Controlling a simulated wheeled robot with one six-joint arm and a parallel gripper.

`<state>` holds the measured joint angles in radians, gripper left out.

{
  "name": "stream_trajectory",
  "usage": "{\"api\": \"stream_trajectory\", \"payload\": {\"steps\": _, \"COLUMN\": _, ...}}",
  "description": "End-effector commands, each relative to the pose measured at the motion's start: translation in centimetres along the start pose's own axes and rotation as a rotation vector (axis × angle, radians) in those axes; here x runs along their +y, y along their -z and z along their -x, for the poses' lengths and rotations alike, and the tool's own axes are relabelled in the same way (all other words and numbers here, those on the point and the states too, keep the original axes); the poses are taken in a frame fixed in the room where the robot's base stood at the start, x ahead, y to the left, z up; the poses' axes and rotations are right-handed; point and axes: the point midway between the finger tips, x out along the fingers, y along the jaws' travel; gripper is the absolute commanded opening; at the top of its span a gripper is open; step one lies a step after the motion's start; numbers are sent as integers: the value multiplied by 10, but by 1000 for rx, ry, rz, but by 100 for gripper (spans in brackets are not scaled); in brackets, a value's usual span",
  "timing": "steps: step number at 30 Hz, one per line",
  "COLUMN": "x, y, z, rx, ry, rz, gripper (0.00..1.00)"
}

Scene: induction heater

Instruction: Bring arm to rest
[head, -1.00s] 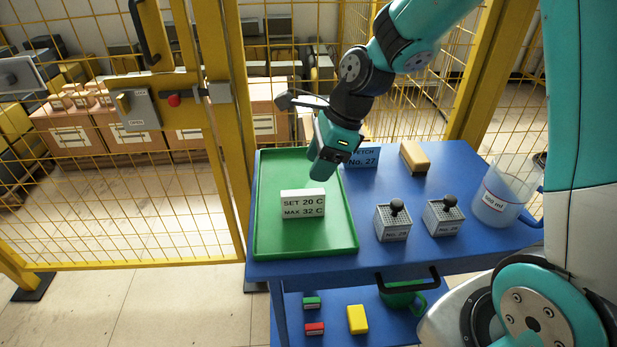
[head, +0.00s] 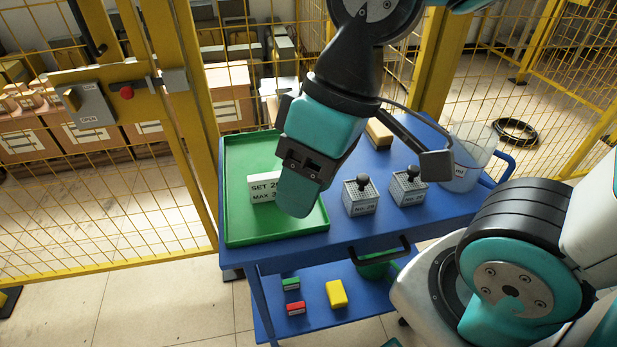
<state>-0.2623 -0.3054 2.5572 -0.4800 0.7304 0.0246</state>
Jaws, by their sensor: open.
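My gripper (head: 297,192) is raised over the front right part of the green tray (head: 275,236). It points down toward the camera side and hides part of the white SET/MAX sign (head: 263,187) in the tray. I see the fingers edge-on, with nothing seen held between them. My arm comes down from the top of the picture, its wrist close to the camera.
The blue cart (head: 330,241) holds two grey perforated blocks with black knobs (head: 360,195) (head: 408,187), a tan block (head: 379,133) and a clear beaker (head: 463,172). Its lower shelf carries a yellow block (head: 336,293) and small blocks. Yellow mesh fencing stands behind and left.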

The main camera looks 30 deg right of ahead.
Motion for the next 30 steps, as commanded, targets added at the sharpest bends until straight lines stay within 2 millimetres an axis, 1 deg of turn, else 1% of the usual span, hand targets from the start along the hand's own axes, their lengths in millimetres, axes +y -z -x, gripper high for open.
{"api": "stream_trajectory", "payload": {"steps": 3, "x": -2, "y": -2, "z": 0, "rx": -3, "ry": 1, "rz": 34, "gripper": 49}}
{"api": "stream_trajectory", "payload": {"steps": 8, "x": -1, "y": -2, "z": 0, "rx": -2, "ry": 1, "rz": 31, "gripper": 49}}
{"api": "stream_trajectory", "payload": {"steps": 11, "x": -3, "y": 0, "z": 5, "rx": -1, "ry": 1, "rz": 30, "gripper": 49}}
{"api": "stream_trajectory", "payload": {"steps": 14, "x": -8, "y": 3, "z": 22, "rx": -1, "ry": 0, "rz": 29, "gripper": 49}}
{"api": "stream_trajectory", "payload": {"steps": 18, "x": -18, "y": 10, "z": 55, "rx": -1, "ry": 0, "rz": 29, "gripper": 49}}
{"api": "stream_trajectory", "payload": {"steps": 19, "x": -19, "y": 11, "z": 57, "rx": -1, "ry": 0, "rz": 29, "gripper": 49}}
{"api": "stream_trajectory", "payload": {"steps": 30, "x": -19, "y": 11, "z": 57, "rx": -1, "ry": 0, "rz": 29, "gripper": 49}}
